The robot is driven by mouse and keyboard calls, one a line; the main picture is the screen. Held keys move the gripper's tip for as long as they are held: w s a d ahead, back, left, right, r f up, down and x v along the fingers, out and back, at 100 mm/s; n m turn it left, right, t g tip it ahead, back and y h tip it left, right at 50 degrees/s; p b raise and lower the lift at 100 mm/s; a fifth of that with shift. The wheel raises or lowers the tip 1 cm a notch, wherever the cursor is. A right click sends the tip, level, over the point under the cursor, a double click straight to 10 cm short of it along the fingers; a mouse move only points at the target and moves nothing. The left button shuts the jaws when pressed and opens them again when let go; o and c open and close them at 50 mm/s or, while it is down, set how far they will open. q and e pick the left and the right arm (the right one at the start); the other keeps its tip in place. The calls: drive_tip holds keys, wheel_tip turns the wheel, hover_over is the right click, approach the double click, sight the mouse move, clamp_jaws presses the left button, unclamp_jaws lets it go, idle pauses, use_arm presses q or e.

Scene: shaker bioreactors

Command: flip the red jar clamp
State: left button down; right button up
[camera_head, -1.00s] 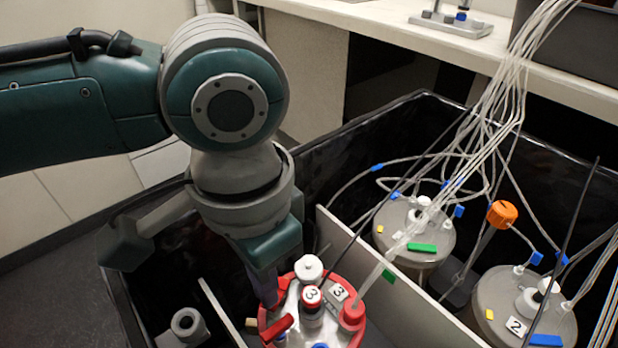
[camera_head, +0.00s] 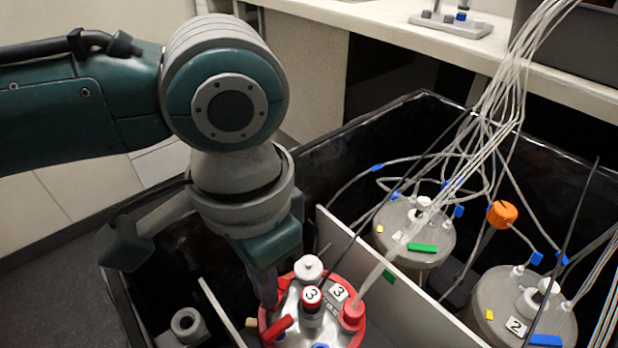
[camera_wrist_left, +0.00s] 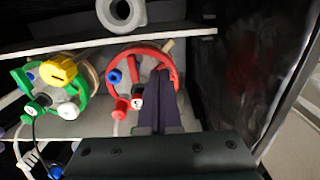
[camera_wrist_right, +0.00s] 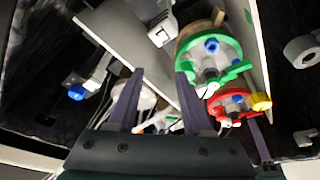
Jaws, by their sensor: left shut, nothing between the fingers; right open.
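The red-ringed jar (camera_head: 356,338), labelled 3, stands at the bottom middle of the head view, its metal lid carrying white, red and blue fittings. A red lever-like piece (camera_head: 277,330), seemingly the clamp, sits at its near left. The jar's red ring also shows in the left wrist view (camera_wrist_left: 176,72) and the right wrist view (camera_wrist_right: 212,108). My left gripper (camera_head: 269,303) points down at the jar's left rim, its shut, empty fingers (camera_wrist_left: 163,75) overlapping the lid there. Whether they touch it, I cannot tell. My right gripper (camera_wrist_right: 160,85) is open and empty, away from the red jar.
A green-ringed jar (camera_wrist_right: 244,68) stands close to the right gripper. Two grey-lidded jars (camera_head: 420,258) (camera_head: 485,300) stand at right, with tubes (camera_head: 510,75) rising from them. A white divider (camera_head: 345,238) separates the bays. The black bin wall (camera_head: 365,120) surrounds them.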

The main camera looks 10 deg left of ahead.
use_arm(q)
drive_tip(key=shift+f+b, duration=0.55)
drive_tip(key=shift+f, duration=0.5)
idle(0.4)
drive_tip(key=shift+r, duration=0.1)
wheel_tip(320, 180, up, 7)
drive_tip(key=p, duration=0.9)
idle(0.4)
